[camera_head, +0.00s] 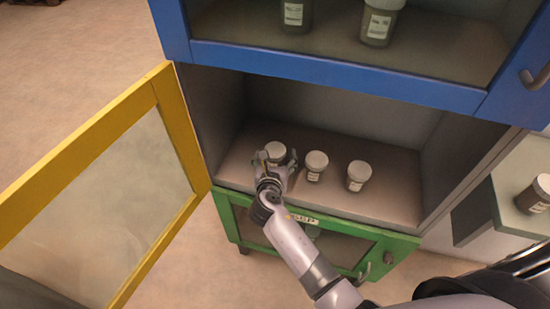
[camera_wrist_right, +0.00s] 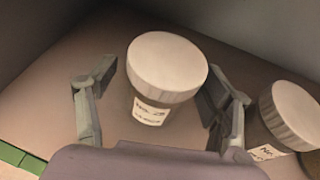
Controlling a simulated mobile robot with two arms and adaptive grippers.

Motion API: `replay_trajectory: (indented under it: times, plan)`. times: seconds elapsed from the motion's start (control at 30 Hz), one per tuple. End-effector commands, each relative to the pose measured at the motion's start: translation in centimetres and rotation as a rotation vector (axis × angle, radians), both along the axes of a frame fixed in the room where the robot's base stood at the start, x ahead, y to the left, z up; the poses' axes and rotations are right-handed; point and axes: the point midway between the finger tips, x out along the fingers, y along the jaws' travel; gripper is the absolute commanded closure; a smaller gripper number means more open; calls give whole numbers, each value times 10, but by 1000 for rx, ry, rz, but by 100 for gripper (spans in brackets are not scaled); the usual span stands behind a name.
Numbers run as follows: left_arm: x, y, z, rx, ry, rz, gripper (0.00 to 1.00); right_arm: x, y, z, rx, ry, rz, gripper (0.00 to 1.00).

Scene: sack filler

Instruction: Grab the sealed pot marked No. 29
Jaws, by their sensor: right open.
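Three lidded pots stand upright in a row on the open middle shelf. My right gripper (camera_head: 277,158) is open at the left pot (camera_head: 275,149). In the right wrist view, this pot (camera_wrist_right: 166,66) stands between the spread fingers, with a gap on its left and the right finger close to its side. Its label starts with "No."; the number is too blurred to read surely. The middle pot (camera_head: 316,162) also shows at the right of the wrist view (camera_wrist_right: 290,115), label cut off. The right pot (camera_head: 358,172) has an unreadable label. My left gripper is out of view.
A yellow-framed glass door (camera_head: 182,135) stands open at left. The blue-framed compartment (camera_head: 340,72) above holds more pots behind glass. A green-framed door (camera_head: 400,245) closes the compartment below. Another pot (camera_head: 535,195) stands on a side surface at right. The shelf behind the row is clear.

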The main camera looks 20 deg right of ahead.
Motion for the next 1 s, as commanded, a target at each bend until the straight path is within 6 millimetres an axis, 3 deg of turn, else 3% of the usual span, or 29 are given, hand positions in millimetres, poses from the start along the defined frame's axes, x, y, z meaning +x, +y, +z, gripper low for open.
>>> replay_trajectory:
  times: [0.27,1.0]
  plan:
    - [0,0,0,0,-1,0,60,2,-1,-1,1,0,0,28]
    - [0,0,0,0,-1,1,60,2,-1,-1,0,-1,0,77]
